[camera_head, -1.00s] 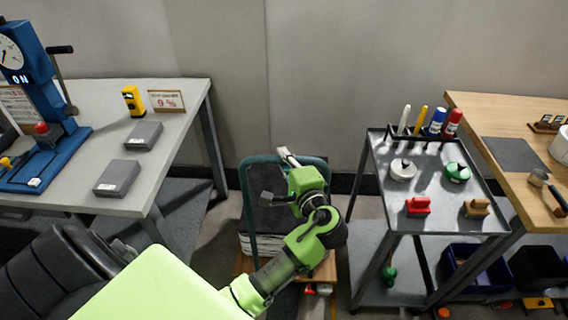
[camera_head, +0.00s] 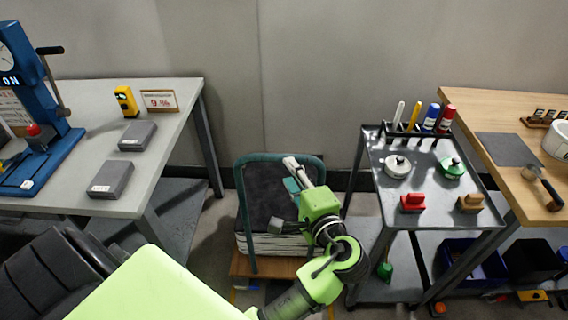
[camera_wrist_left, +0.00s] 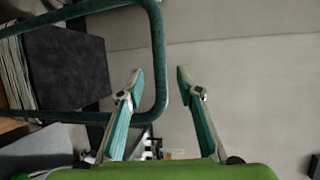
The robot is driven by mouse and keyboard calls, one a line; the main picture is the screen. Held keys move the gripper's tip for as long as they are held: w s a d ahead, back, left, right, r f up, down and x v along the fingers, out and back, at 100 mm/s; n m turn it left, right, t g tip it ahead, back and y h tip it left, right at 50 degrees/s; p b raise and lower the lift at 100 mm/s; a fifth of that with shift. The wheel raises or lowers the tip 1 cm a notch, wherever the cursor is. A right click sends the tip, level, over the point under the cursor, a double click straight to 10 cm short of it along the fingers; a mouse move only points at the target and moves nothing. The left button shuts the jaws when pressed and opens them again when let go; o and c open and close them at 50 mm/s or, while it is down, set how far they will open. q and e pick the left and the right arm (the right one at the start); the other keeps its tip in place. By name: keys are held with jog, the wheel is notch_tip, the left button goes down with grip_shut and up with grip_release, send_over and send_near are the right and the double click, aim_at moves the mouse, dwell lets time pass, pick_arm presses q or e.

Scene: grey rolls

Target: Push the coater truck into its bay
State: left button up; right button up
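The coater truck is a low trolley with a wooden deck (camera_head: 240,266), a teal tube handle (camera_head: 239,190) and a dark stack with pale edges. It stands on the floor between the left bench and the grey cart. My left gripper (camera_head: 290,173) is in front of its handle frame, towards the upper right, with arm links hiding part of the truck. In the left wrist view my left gripper (camera_wrist_left: 160,72) is open, fingers spread. My right gripper is not in view.
The grey bench (camera_head: 160,180) stands left with a blue press (camera_head: 50,120). The grey cart (camera_head: 440,212) with tools stands close on the right, beside a wooden table (camera_head: 490,110). The wall (camera_head: 300,70) is behind the truck.

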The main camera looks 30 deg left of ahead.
pick_arm(q)
jog(key=shift+v, duration=1.55)
